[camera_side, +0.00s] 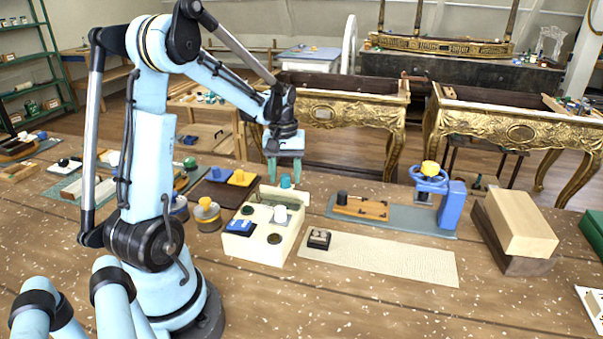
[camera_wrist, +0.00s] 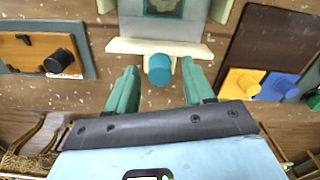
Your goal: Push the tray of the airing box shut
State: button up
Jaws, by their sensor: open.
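The airing box (camera_side: 272,240) is a cream box on the bench, with several items on its top. Its tray (camera_wrist: 190,28) appears drawn out, with a pale front panel (camera_wrist: 125,46) at its near end in the wrist view. A round teal knob (camera_wrist: 159,72) projects from that panel; it also shows in the side view (camera_side: 286,182). My gripper (camera_side: 284,177) is open at the box's far end, pointing down. In the wrist view its green fingers (camera_wrist: 158,76) lie left and right of the knob, apart from it. Contact and exact height cannot be told.
A dark board (camera_side: 222,190) with yellow and blue blocks lies left of the box. A grey-yellow canister (camera_side: 206,216) stands close by. A wooden slide with a dark knob (camera_side: 360,207) is on a mat to the right. A beige cloth (camera_side: 400,259) lies in front of it.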

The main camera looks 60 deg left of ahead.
jog(key=shift+c, duration=0.3)
grip_shut()
jog(key=shift+s+d, duration=1.4)
jog(key=shift+d, duration=0.05)
jog(key=shift+o, duration=0.3)
grip_release()
